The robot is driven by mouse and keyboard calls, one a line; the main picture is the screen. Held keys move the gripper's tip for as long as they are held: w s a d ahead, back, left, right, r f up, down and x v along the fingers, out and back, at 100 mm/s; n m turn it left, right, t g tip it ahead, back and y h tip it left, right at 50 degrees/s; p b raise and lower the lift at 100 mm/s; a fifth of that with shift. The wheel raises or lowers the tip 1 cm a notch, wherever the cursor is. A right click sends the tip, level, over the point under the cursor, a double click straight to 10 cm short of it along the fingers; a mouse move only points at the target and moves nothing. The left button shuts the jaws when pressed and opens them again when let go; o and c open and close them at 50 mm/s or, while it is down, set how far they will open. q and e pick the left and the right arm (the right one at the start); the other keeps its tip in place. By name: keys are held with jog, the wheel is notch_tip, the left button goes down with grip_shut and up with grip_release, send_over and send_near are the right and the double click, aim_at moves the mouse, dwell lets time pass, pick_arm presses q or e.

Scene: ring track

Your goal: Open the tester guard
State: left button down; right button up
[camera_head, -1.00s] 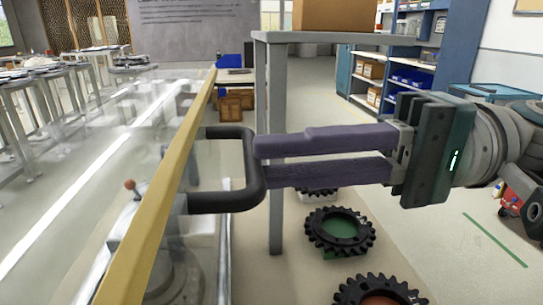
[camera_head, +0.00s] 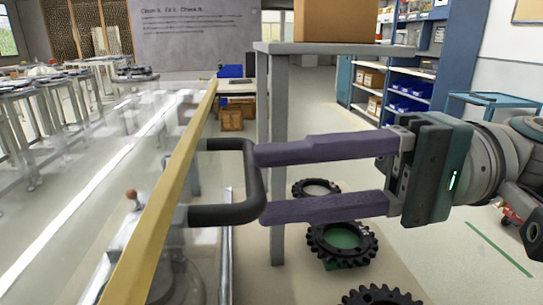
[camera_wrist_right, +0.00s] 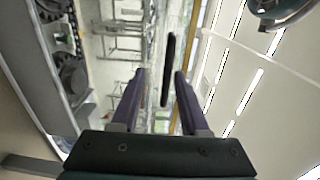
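The tester guard is a clear panel with a yellow edge strip (camera_head: 172,185) that runs slantwise through the left of the head view. A black U-shaped handle (camera_head: 254,180) sticks out to the right of the strip. My right gripper (camera_head: 262,183) is open, its two purple fingers pointing left at the handle, with the tips at its outer bar. In the right wrist view the dark handle bar (camera_wrist_right: 168,70) shows between the spread fingers, with gaps on both sides. Behind the clear panel is a device with an orange-red ball knob (camera_head: 131,194). My left gripper is not in view.
Black toothed rings lie below my right gripper, one around a green disc (camera_head: 342,237). A grey stand (camera_head: 277,100) with a cardboard box (camera_head: 335,20) on top stands behind the gripper. Shelves with blue bins (camera_head: 407,88) are at the back right.

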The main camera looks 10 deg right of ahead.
jog(key=shift+r, duration=0.15)
notch_tip(320, 180, up, 20)
jog(key=p, duration=0.1)
dwell(0.4)
